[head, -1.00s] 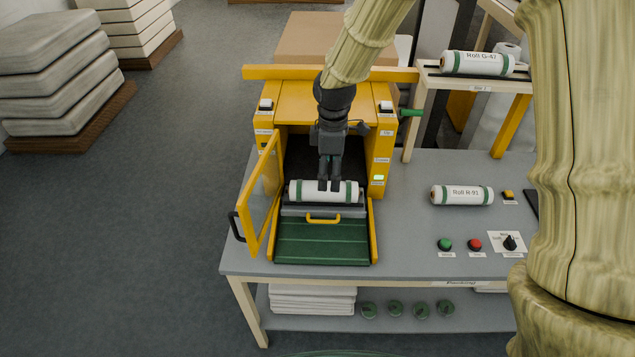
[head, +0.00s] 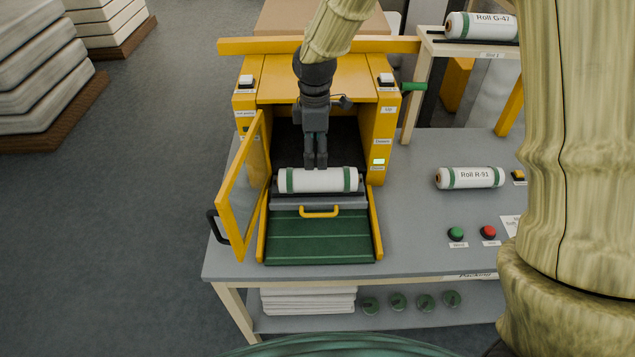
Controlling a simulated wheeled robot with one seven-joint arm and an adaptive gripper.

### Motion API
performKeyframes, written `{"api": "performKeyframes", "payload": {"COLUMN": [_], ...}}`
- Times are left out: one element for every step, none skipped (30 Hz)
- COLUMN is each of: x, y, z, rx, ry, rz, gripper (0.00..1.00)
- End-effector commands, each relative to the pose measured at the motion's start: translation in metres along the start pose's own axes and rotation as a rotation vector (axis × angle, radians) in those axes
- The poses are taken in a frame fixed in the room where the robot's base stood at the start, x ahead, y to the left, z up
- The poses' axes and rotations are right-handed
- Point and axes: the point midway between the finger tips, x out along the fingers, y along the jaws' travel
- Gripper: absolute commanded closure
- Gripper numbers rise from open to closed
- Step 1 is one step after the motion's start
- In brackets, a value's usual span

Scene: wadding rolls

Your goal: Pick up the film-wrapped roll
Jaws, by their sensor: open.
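A white roll with green bands (head: 318,180) lies crosswise at the mouth of the yellow machine (head: 283,92), on a grey carriage (head: 318,202) with a yellow handle. No label shows on it, and film cannot be made out at this size. My gripper (head: 316,166) points down at the roll's upper, far edge, near its middle. Its fingers are open and do not hold the roll; whether they touch it is unclear. Two similar rolls show: Roll R-91 (head: 470,178) lies on the table at right, Roll G-47 (head: 483,26) on the raised shelf.
The machine's yellow-framed door (head: 243,190) stands open at left, with a black handle. A green ramp (head: 319,238) lies in front of the carriage. Green (head: 456,233) and red (head: 488,232) buttons sit on the grey table (head: 420,225). My arm blocks the far right.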

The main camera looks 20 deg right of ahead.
Motion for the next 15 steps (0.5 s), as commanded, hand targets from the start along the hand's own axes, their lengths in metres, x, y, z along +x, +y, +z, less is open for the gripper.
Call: {"api": "performKeyframes", "payload": {"x": [0.004,0.005,0.009,0.012,0.016,0.021,0.025,0.029,0.034,0.037,0.040,0.044,0.046,0.048,0.051], "y": [0.000,0.000,0.000,0.000,-0.001,0.000,-0.001,-0.001,0.000,0.000,0.000,0.000,0.000,0.000,0.000], "z": [-0.001,-0.001,-0.001,-0.001,-0.001,-0.002,-0.001,-0.001,-0.001,-0.001,-0.001,-0.001,-0.001,-0.001,0.000], "rx": [-0.001,-0.002,-0.002,-0.003,-0.003,-0.003,-0.003,-0.003,-0.003,-0.003,-0.003,-0.002,-0.002,-0.002,-0.002], "ry": [0.000,-0.001,-0.001,-0.002,-0.002,-0.002,-0.002,-0.002,-0.002,-0.002,-0.002,-0.002,-0.001,-0.001,-0.001], "rz": [-0.001,-0.001,-0.002,-0.003,-0.003,-0.002,-0.003,-0.003,-0.002,-0.002,-0.002,-0.002,-0.002,-0.001,-0.001], "gripper": [0.15,0.15,0.15,0.15,0.15,0.15,0.15,0.15,0.15,0.15,0.15,0.15,0.15,0.15,0.15]}}
